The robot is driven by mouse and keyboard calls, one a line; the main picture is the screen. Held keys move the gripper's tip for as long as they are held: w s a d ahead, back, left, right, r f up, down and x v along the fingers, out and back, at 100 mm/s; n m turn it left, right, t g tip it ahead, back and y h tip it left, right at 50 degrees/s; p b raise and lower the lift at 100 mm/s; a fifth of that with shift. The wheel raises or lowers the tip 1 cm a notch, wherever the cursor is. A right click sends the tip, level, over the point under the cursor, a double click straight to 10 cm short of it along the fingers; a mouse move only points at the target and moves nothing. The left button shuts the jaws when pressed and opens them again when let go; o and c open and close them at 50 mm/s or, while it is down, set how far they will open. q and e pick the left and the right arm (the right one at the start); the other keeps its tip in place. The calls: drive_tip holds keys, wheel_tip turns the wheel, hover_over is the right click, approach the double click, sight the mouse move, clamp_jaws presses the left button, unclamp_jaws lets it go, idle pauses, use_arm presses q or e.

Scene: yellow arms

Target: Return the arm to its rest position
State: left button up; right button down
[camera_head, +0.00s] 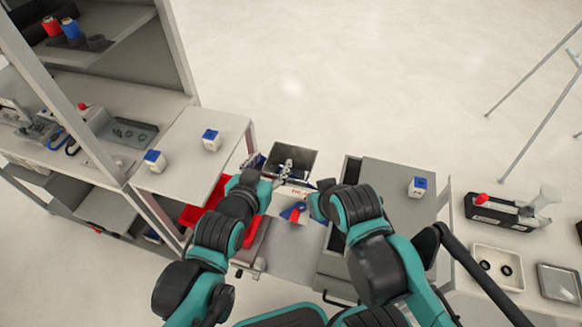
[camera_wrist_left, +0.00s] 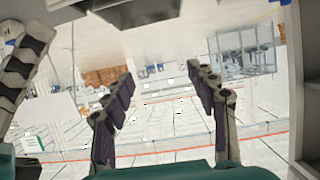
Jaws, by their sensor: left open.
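My left arm (camera_head: 222,235) comes in from the lower left and reaches to the middle of the head view. Its gripper (camera_head: 284,170) is small there, near a dark open bin. In the left wrist view the two dark fingers of the left gripper (camera_wrist_left: 163,85) stand wide apart, with nothing between them. My right arm (camera_head: 375,245) comes in from the lower right and bends toward the middle, close to the left one. The right gripper's fingers cannot be made out clearly.
A dark bin (camera_head: 295,158) and a red bin (camera_head: 207,204) stand near the arms. White-and-blue blocks sit on the left bench (camera_head: 180,176) and the right cabinet (camera_head: 388,172). A tray with dark rings (camera_head: 498,283) lies at right. Open floor (camera_head: 340,75) lies beyond.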

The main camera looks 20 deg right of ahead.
use_arm(q)
drive_tip(key=shift+s+a+r, duration=0.15)
drive_tip(key=shift+s+a, duration=0.1)
drive_tip(key=shift+s, duration=0.05)
drive_tip(key=s+a+f+n+g+y, duration=0.1)
drive_tip(key=s+a+f+n+y, duration=0.1)
drive_tip(key=a, duration=0.7)
drive_tip(key=s+a+f+n+g+y, duration=0.1)
drive_tip(key=s+a+f+n+y, duration=0.1)
drive_tip(key=a, duration=0.6)
drive_tip(key=s+a+f+n+g+y, duration=0.2)
drive_tip(key=s+a+y, duration=0.1)
drive_tip(key=a, duration=0.6)
drive_tip(key=shift+s+a+f+n+y, duration=0.3)
drive_tip(key=shift+s+f+n, duration=0.05)
drive_tip(key=shift+n, duration=0.05)
